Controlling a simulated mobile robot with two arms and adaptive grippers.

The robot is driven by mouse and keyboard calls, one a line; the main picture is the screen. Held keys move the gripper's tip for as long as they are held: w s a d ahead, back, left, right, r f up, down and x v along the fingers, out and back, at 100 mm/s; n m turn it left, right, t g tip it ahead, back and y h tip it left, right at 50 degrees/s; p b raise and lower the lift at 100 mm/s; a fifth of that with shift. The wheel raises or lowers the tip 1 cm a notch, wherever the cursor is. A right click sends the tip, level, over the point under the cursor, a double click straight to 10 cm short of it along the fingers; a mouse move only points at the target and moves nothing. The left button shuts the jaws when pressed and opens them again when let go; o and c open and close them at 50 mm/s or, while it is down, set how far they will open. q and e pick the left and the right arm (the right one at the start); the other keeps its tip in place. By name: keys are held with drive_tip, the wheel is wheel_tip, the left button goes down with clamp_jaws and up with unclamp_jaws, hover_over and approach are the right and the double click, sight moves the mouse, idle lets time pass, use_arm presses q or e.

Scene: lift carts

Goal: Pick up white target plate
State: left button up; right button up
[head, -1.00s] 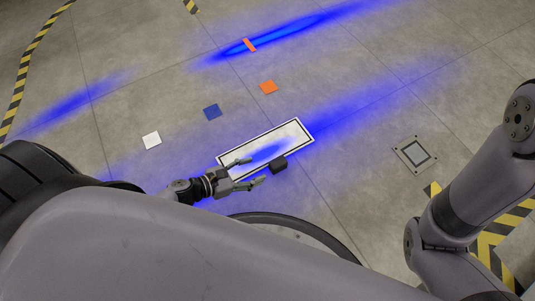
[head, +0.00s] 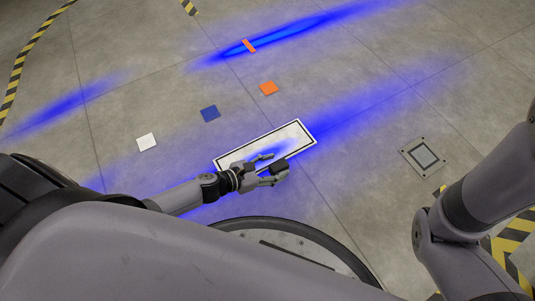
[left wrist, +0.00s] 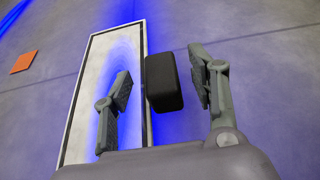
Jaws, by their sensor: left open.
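A small white square plate (head: 146,142) lies flat on the floor at left in the head view. A long white panel with a black border (head: 296,131) lies on the floor near the middle; it also shows in the left wrist view (left wrist: 82,90). My left gripper (head: 272,169) is open over the panel's near edge, well to the right of the white square. A small black block (head: 281,166) is between its fingers; the left wrist view shows the block (left wrist: 163,82) with gaps to both fingers. My right gripper is out of view.
A blue square (head: 210,113) and an orange square (head: 268,88) lie beyond the panel. Another orange piece (head: 249,45) lies farther back. A grey framed floor plate (head: 424,156) is at right. Open floor surrounds them.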

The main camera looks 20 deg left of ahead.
use_arm(q)
drive_tip(key=shift+c, duration=0.2)
clamp_jaws()
idle(0.4)
